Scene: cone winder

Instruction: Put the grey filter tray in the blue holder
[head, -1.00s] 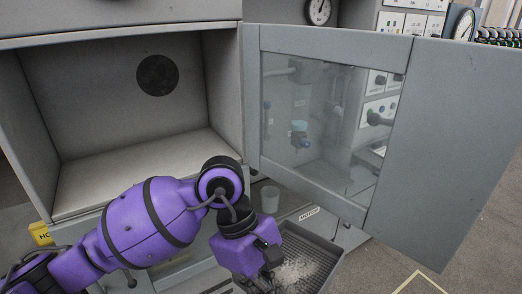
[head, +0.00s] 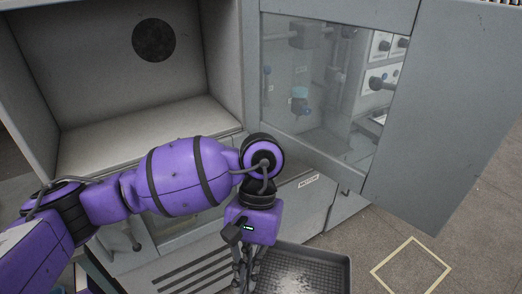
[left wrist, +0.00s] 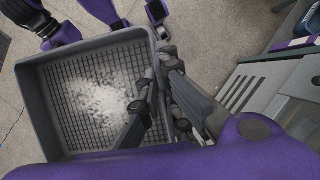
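The grey filter tray (head: 343,272), a shallow box with a mesh floor and white fluff on it, shows at the bottom of the head view. It fills the left of the left wrist view (left wrist: 42,110). My left gripper (left wrist: 160,68) has its fingers on both sides of the tray's near side wall and appears shut on it. In the head view the left gripper (head: 245,272) is at the tray's left side. A dark gripper, apparently my right one (left wrist: 24,14), is partly visible beyond the tray in the left wrist view; its fingers are unclear. I cannot make out the blue holder.
The machine's open compartment (head: 120,145) stands behind my left arm. A slotted panel (head: 195,272) is left of the tray. A yellow square outline (head: 412,266) marks clear floor at the right.

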